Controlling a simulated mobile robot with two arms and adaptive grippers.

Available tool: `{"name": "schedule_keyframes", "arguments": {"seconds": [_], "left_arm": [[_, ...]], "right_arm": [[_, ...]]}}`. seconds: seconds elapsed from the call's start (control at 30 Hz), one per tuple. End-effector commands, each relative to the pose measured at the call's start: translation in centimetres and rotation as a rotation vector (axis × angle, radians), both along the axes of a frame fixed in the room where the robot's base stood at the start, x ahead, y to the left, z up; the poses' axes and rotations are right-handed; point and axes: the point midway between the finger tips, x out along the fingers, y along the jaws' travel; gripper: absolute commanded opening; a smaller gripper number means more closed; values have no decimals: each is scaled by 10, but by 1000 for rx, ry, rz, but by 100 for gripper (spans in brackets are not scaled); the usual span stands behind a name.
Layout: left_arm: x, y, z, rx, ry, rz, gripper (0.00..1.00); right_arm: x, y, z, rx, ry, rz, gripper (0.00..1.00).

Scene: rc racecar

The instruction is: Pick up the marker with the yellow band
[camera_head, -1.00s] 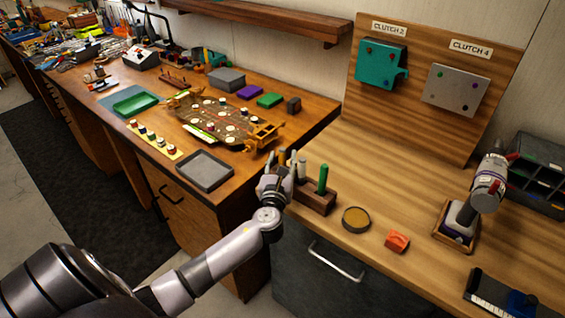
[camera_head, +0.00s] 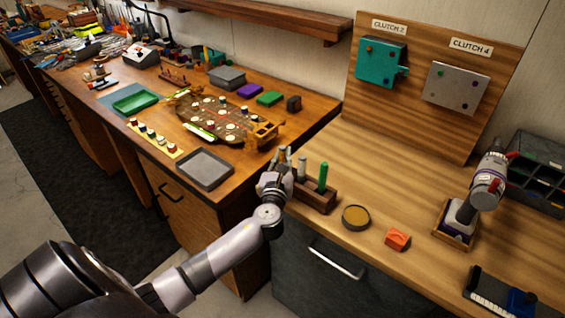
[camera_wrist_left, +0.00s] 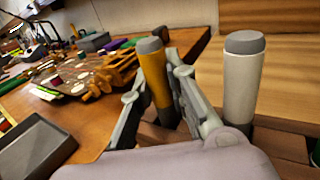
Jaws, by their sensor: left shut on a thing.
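The yellow-banded marker (camera_wrist_left: 157,82) has a grey cap and stands between the fingers of my left gripper in the left wrist view. My left gripper (camera_head: 281,165) is shut on it; the gripper shows in the left wrist view (camera_wrist_left: 160,98) with a finger on each side. The marker leans a little compared with the white marker (camera_wrist_left: 242,85) beside it. Its lower end is at the wooden holder (camera_head: 317,201); I cannot tell how deep it sits. A green marker (camera_head: 323,176) stands in the holder's right end. My right gripper is not in view.
A round tin (camera_head: 356,217) and an orange block (camera_head: 397,239) lie right of the holder. A grey tray (camera_head: 205,168) and a brown board (camera_head: 222,120) are on the left bench. A tool (camera_head: 488,182) stands farther right. The wooden top behind the holder is clear.

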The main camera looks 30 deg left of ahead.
Motion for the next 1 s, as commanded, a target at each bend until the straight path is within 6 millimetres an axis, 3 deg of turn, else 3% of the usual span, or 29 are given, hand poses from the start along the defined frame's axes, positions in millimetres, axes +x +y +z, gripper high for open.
{"name": "schedule_keyframes", "arguments": {"seconds": [0.27, 0.47, 1.0], "left_arm": [[0, 0, 5, -1, -2, 0, 0], [0, 0, 27, 0, -4, 0, 0], [0, 0, 159, 2, -7, -1, 0]], "right_arm": [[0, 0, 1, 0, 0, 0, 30], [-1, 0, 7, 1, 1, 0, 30], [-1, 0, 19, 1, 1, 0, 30]]}}
